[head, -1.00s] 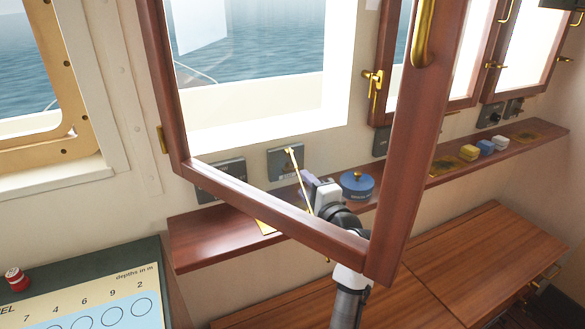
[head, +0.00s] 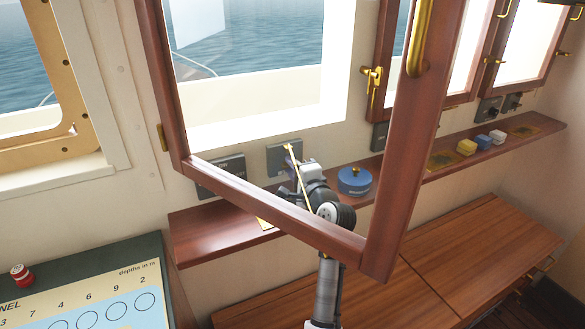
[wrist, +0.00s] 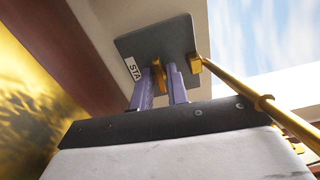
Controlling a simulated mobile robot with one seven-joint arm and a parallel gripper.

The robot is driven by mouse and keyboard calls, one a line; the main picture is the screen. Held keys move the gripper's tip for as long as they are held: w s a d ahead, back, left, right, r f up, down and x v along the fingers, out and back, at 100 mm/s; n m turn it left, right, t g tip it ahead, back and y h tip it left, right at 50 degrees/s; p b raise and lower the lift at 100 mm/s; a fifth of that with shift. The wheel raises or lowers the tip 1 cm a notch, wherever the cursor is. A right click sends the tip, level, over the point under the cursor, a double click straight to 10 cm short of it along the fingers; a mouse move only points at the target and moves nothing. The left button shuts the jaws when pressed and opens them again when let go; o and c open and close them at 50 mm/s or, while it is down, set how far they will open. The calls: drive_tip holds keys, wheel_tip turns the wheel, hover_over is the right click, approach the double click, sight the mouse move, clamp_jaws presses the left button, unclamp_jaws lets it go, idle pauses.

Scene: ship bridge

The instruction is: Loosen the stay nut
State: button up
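The stay nut (wrist: 158,74) shows in the wrist view as a small brass piece on a grey plate (wrist: 150,45), whose label is partly visible as "STA". The brass stay rod (wrist: 258,103) is pivoted at a brass block beside it; the rod (head: 296,170) also shows in the head view, in front of the grey plate (head: 275,160). My gripper (wrist: 160,75) has its two purple fingers apart, one on each side of the nut. Firm contact cannot be made out. In the head view my gripper (head: 291,186) is partly hidden by the rod and my wrist.
An open wooden window frame (head: 270,215) hangs in front of my arm. A shelf (head: 215,235) below carries a blue lidded pot (head: 354,181) close to the right of my wrist, and yellow, blue and white blocks (head: 467,146) farther right. A chart table (head: 95,280) stands at lower left.

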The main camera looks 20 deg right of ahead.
clamp_jaws()
drive_tip(key=shift+n, duration=0.5)
drive_tip(key=o, duration=0.6)
unclamp_jaws()
drive_tip(key=shift+o, duration=0.2)
drive_tip(key=s+d+b, duration=0.2)
drive_tip(key=s+b, duration=0.1)
drive_tip(key=s, duration=1)
drive_tip(key=shift+s+d+b, duration=0.3)
drive_tip(key=shift+d+b, duration=0.05)
